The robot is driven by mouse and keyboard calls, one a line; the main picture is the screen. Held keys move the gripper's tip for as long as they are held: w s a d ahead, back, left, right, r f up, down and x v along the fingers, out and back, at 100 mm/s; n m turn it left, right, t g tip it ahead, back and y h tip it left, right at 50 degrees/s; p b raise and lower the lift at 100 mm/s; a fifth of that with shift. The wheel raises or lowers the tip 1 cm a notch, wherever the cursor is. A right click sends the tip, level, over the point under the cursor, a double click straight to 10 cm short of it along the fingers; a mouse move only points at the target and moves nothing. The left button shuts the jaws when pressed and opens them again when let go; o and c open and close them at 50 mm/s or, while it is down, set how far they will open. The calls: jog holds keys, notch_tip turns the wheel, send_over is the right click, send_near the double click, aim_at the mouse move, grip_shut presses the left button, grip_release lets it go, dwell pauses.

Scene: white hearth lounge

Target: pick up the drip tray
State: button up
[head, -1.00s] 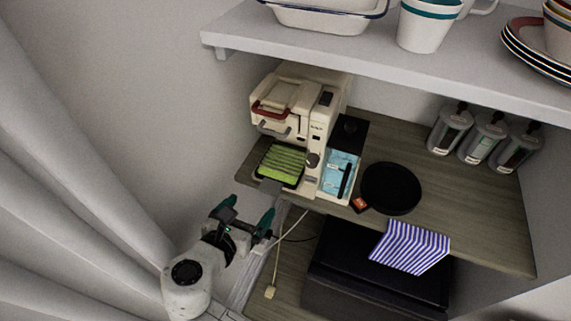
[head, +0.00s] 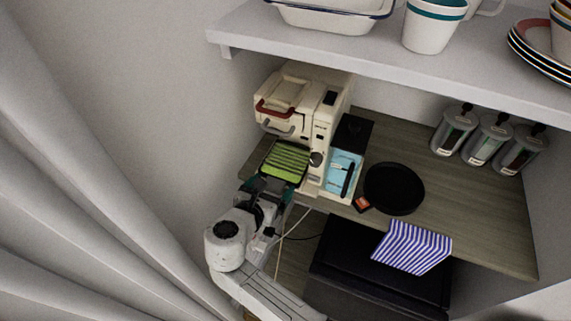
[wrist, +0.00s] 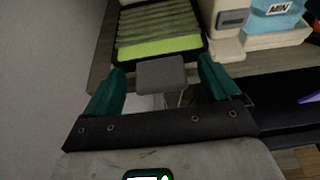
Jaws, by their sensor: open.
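The drip tray (head: 285,162) is a black-rimmed tray with a green and dark striped top, sitting at the front of the cream coffee machine (head: 300,110). In the wrist view the drip tray (wrist: 158,32) is at the top, with a grey tab (wrist: 161,75) sticking out from its front edge toward me. My gripper (head: 268,186) is just in front of the tray in the head view. In the wrist view my gripper (wrist: 162,88) is open, its two teal fingers on either side of the grey tab, with gaps showing at both sides.
A light blue box (head: 342,172) stands right of the machine. A black round plate (head: 394,188) and a small orange item (head: 361,204) lie on the wooden counter (head: 470,215). A striped cloth (head: 411,247) hangs over its front edge. A white shelf (head: 400,65) overhangs above.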

jog(key=shift+c, duration=0.2)
jog(key=c, duration=1.2)
jog(key=shift+r, duration=0.2)
jog(key=shift+r, duration=0.2)
notch_tip(320, 180, up, 3)
jog(key=shift+s+a+r, duration=0.1)
jog(key=s+a, duration=0.2)
jog(key=s, duration=0.3)
jog(key=s+a, duration=0.2)
jog(key=s, duration=0.4)
jog(key=s+a+b, duration=0.1)
jog(key=s+a, duration=0.1)
jog(key=s, duration=0.3)
jog(key=shift+s+f, duration=0.2)
jog(key=shift+s, duration=0.2)
